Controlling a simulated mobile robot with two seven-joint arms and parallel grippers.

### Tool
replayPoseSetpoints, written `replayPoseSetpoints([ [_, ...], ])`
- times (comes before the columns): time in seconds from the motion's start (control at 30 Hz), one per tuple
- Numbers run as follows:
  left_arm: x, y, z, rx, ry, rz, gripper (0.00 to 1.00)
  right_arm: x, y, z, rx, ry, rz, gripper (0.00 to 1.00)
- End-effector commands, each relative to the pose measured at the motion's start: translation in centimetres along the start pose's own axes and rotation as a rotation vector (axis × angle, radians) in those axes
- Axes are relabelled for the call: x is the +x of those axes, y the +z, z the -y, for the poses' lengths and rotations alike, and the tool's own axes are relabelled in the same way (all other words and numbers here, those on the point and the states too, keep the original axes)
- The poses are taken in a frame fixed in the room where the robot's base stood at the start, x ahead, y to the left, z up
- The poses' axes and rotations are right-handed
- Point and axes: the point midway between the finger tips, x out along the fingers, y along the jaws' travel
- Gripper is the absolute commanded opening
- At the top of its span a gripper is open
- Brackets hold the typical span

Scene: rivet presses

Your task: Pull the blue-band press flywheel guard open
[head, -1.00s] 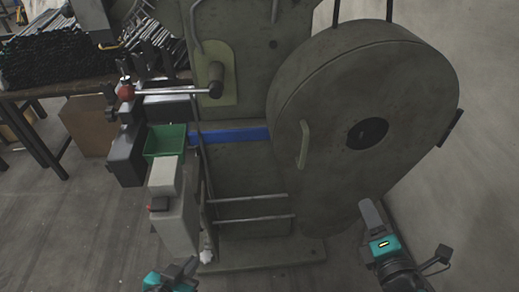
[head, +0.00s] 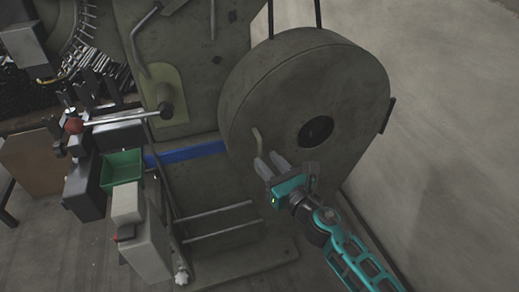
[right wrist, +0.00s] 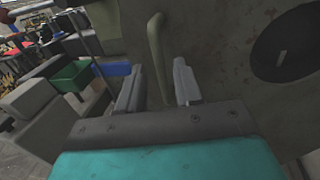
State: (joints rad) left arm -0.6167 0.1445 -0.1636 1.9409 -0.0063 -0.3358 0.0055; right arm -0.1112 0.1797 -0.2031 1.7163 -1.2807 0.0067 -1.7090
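The press with the blue band (head: 188,152) stands ahead of me. Its round grey-green flywheel guard (head: 350,95) is on the right side, with a dark hub opening in it. A thin upright handle (head: 258,141) is on the guard's near left face. My right gripper (head: 270,163) is just below and in front of the handle. In the right wrist view, the open gripper (right wrist: 158,88) has the handle (right wrist: 158,50) between and beyond its two fingers. I cannot tell whether they touch it. My left gripper is not in the current views.
A green bin (head: 122,168) and a pale box with a red button (head: 140,235) stand at the press's left. Bare floor and a plain wall (head: 450,120) lie to the right of the guard.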

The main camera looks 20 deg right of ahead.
Motion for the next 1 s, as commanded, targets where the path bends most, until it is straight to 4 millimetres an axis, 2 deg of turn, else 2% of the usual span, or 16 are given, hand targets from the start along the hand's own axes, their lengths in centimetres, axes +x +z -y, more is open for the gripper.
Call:
replayPoseSetpoints([
  [0.1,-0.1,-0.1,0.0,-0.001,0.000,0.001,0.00,2.1,0.1,0.0,0.003,0.000,0.002,0.34],
  [0.3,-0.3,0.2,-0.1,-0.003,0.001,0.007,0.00,4.1,0.0,0.0,0.003,0.000,0.000,0.34],
  [0.67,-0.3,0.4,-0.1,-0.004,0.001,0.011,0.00,4.6,-0.1,0.0,0.002,0.000,0.000,0.34],
  [1.0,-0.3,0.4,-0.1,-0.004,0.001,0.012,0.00,4.6,-0.1,0.0,0.003,0.000,-0.001,0.04],
])
